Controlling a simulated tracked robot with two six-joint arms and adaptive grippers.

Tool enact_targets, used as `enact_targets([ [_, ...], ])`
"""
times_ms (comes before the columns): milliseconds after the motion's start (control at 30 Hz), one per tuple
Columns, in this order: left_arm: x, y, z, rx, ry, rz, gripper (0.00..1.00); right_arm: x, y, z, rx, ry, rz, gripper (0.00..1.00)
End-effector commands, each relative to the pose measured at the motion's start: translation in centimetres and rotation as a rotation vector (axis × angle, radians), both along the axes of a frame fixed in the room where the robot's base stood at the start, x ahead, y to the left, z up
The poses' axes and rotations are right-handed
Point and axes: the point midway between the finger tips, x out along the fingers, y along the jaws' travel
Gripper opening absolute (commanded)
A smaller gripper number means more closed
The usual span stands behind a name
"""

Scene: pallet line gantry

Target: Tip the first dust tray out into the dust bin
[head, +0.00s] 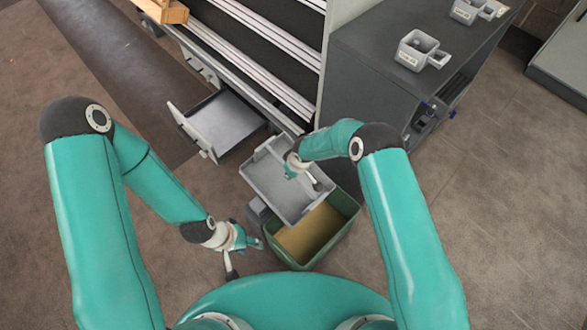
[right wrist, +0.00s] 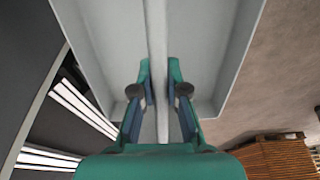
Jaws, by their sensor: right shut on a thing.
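The light grey dust tray (head: 270,182) is over the back left part of the green dust bin (head: 351,213). My right gripper (head: 296,168) is shut on the tray's raised middle rib (right wrist: 158,45), which also shows between its fingers in the right wrist view (right wrist: 160,95). The visible part of the tray's inside looks bare; I cannot tell how far it tilts. The bin shows a brownish inside (head: 308,236); the tray hides its back left corner. My left gripper (head: 245,256) is empty, fingers apart, left of the bin.
An open grey drawer (head: 222,122) sticks out of the rail-fronted machine (head: 262,60), behind left of the tray. A dark cabinet (head: 365,60) at the right carries small grey holders (head: 420,50). The floor right of the bin is clear.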

Motion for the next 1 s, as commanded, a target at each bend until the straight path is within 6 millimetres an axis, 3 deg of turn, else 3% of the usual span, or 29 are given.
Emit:
enact_targets([
  [133, 0.0, 0.0, 2.0, 0.0, 0.0, 0.0, 0.4, 0.0, 0.4, 0.4, -0.02, 0.031, 0.003, 0.0],
  [200, 0.0, 0.0, 0.2, 0.0, -0.001, 0.0, 0.4, 0.3, 0.5, -0.7, -0.033, 0.039, 0.003, 0.0],
  [700, 0.0, 0.0, -5.8, 0.0, 0.0, 0.0, 0.4, 1.2, 1.2, -1.2, -0.125, 0.128, 0.001, 0.0],
  [1000, 0.0, 0.0, -8.1, 0.0, 0.0, 0.0, 0.4, 1.3, 1.5, -0.9, -0.168, 0.176, 0.001, 0.0],
])
